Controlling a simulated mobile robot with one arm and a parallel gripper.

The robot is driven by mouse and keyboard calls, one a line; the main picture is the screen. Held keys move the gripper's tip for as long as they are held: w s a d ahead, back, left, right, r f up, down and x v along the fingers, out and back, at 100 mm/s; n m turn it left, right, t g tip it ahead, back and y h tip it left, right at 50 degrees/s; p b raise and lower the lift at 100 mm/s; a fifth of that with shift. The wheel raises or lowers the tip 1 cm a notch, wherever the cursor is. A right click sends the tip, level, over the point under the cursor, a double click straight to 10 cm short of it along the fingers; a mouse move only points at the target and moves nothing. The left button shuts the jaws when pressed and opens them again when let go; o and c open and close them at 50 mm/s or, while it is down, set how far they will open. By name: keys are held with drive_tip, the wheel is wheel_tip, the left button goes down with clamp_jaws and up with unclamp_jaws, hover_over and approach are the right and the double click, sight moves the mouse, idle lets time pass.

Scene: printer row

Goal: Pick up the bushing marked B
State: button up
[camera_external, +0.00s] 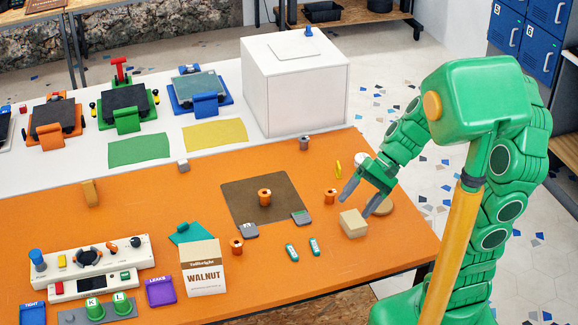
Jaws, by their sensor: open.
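One bushing (264,197) stands on the brown mat (238,211). Another bushing (330,197) stands right of the mat, just left of my gripper. A third bushing (236,246) stands in front of the mat. Any letters on them are too small to read, so I cannot tell which is marked B. My gripper (356,208) is open, its grey fingers pointing down over or just behind a tan block (353,223). Nothing shows between the fingers.
Two small teal-and-white pieces (292,251) lie in front. A Walnut box (203,268) stands front left. A white cube (294,85) stands at the back.

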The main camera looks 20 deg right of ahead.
drive_tip(key=w+a+f+m+t+y, duration=0.1)
drive_tip(key=w+a+m+t+y, duration=0.25)
drive_tip(key=w, duration=0.55)
drive_tip(key=m+t, duration=0.5)
drive_tip(key=m, duration=0.7)
hover_over(332, 192)
drive_tip(key=s+a, duration=0.2)
drive_tip(key=s, duration=0.4)
wheel_tip(332, 192, down, 9)
drive_tip(key=w+d+f+m, duration=0.1)
drive_tip(key=d+f+m, duration=0.1)
drive_tip(key=f, duration=0.1)
drive_tip(key=w+d+f+m+t+h, duration=0.1)
drive_tip(key=f+m, duration=0.1)
drive_tip(key=f, duration=0.1)
drive_tip(key=d+f+m+t, duration=0.1)
drive_tip(key=d+f+m, duration=0.1)
drive_tip(key=f, duration=0.1)
drive_tip(key=shift+w+d+f+m+h, duration=0.25)
drive_tip(key=shift+w+d+f+m, duration=0.1)
drive_tip(key=shift+w, duration=0.05)
drive_tip(key=shift+x, duration=1.25)
drive_tip(key=shift+w+a+f, duration=0.9)
drive_tip(key=shift+a+f, duration=0.1)
drive_tip(key=shift+f, duration=0.05)
drive_tip(key=shift+x, duration=1)
drive_tip(key=shift+r, duration=0.1)
drive_tip(key=c, duration=1.1)
